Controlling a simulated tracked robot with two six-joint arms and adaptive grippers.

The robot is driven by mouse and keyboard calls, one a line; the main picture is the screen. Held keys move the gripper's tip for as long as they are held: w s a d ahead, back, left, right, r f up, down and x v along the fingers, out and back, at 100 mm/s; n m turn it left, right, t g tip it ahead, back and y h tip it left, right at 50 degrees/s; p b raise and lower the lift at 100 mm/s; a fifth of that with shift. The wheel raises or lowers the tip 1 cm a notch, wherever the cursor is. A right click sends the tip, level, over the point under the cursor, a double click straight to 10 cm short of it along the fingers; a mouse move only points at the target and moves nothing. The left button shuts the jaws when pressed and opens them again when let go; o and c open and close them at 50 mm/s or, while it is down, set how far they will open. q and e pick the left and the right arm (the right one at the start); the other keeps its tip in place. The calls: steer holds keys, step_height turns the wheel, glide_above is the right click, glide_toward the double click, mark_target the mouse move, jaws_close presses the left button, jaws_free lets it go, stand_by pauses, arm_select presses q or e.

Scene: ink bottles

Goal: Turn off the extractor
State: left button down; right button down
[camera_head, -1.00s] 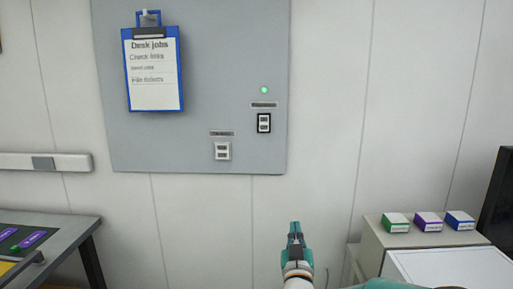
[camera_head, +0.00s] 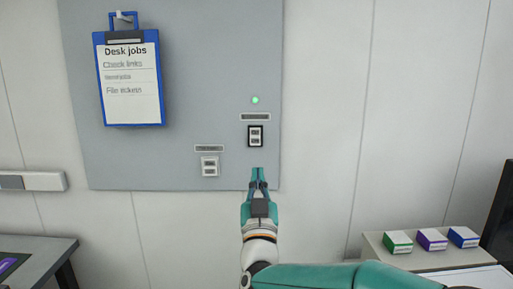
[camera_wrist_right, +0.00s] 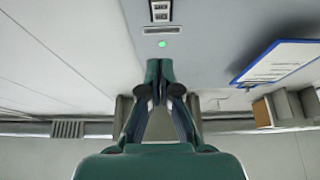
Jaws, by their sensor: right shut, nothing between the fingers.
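A dark-framed switch (camera_head: 255,136) sits on the grey wall panel (camera_head: 190,60), with a label plate above it and a lit green lamp (camera_head: 255,100) over that. A second, white-framed switch (camera_head: 209,166) sits lower to the left, under its own label. The label text is too small to read. My right gripper (camera_head: 258,174) is shut and empty, its tips just below the dark-framed switch in the head view. In the right wrist view the shut fingertips (camera_wrist_right: 160,66) point toward the green lamp (camera_wrist_right: 162,44) and the dark-framed switch (camera_wrist_right: 160,12). My left gripper is not in view.
A blue clipboard (camera_head: 129,80) with a "Desk jobs" sheet hangs on the panel's left. Several small boxes (camera_head: 432,240) stand on a cabinet at right. A table corner (camera_head: 40,255) is at lower left. The wall right of the panel is clear.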

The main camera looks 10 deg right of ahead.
steer(key=p, duration=0.4)
glide_toward(257, 138)
step_height(257, 138, up, 4)
steer(key=w, duration=0.5)
steer(key=shift+d+f+p, duration=0.35)
steer(key=shift+d+f, duration=0.05)
steer(key=shift+w+f, duration=0.1)
steer(key=shift+w, duration=0.15)
steer(key=shift+d, duration=0.1)
